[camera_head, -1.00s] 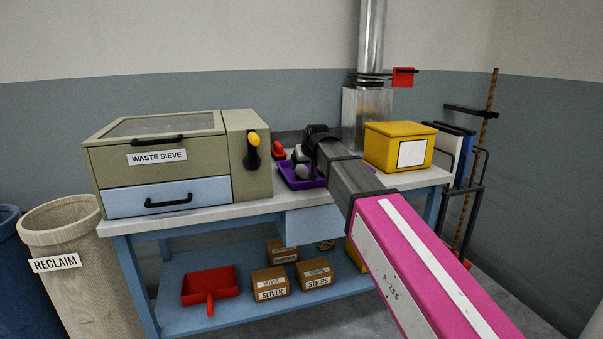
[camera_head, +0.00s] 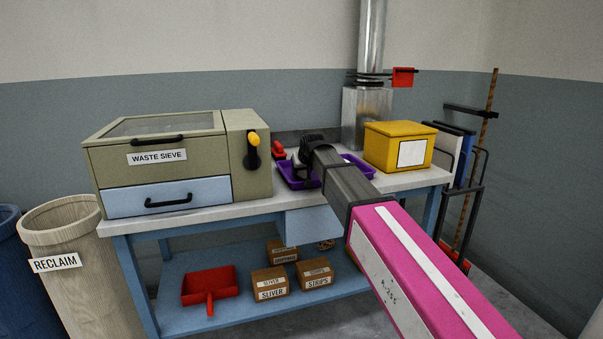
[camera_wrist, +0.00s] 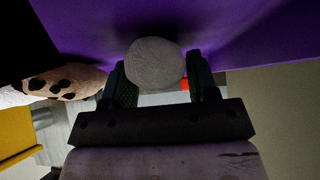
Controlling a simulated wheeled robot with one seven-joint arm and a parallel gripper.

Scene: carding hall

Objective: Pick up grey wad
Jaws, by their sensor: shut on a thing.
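The grey wad (camera_wrist: 155,64) is a rounded, rough lump held between the two dark fingers of my gripper (camera_wrist: 160,82) in the wrist view. The purple tray (camera_wrist: 235,35) fills the background beyond it; I cannot tell whether the wad still touches the tray. In the head view my gripper (camera_head: 303,165) is over the purple tray (camera_head: 286,179) on the bench, and it hides the wad. A pinkish wad with dark spots (camera_wrist: 72,82) lies to the left of the fingers in the wrist view.
The waste sieve (camera_head: 150,165) stands left on the bench (camera_head: 240,208), with a small red object (camera_head: 279,151) beside it. A yellow box (camera_head: 385,150) and a metal duct (camera_head: 367,115) stand right and behind. Labelled boxes (camera_head: 270,285) and a red dustpan (camera_head: 210,288) are on the lower shelf.

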